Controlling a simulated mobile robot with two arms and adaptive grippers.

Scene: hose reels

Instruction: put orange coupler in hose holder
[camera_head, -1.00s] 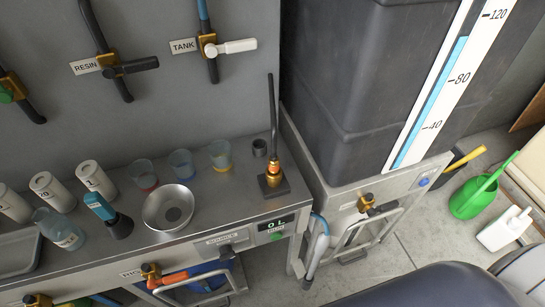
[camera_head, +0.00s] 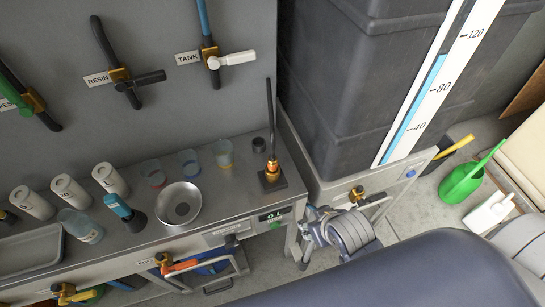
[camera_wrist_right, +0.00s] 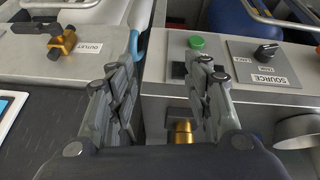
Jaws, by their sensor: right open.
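An upright black hose ends in an orange and brass coupler (camera_head: 272,166), which stands on a dark square base (camera_head: 270,184) on the bench's right end. I cannot tell for sure which part is the hose holder. My right gripper (camera_head: 335,235) is open and empty, in front of the bench corner, below and right of the coupler. In the right wrist view its fingers (camera_wrist_right: 160,85) are spread, with a brass part (camera_wrist_right: 183,131) and a blue hose (camera_wrist_right: 138,45) seen beyond the gap. My left gripper is out of view.
A steel bowl (camera_head: 178,205), several cups and white cylinders stand on the bench (camera_head: 235,190). The big dark tank (camera_head: 355,75) rises at the right. A brass outlet valve (camera_head: 357,194) sits beside my gripper. A green watering can (camera_head: 462,183) is on the floor.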

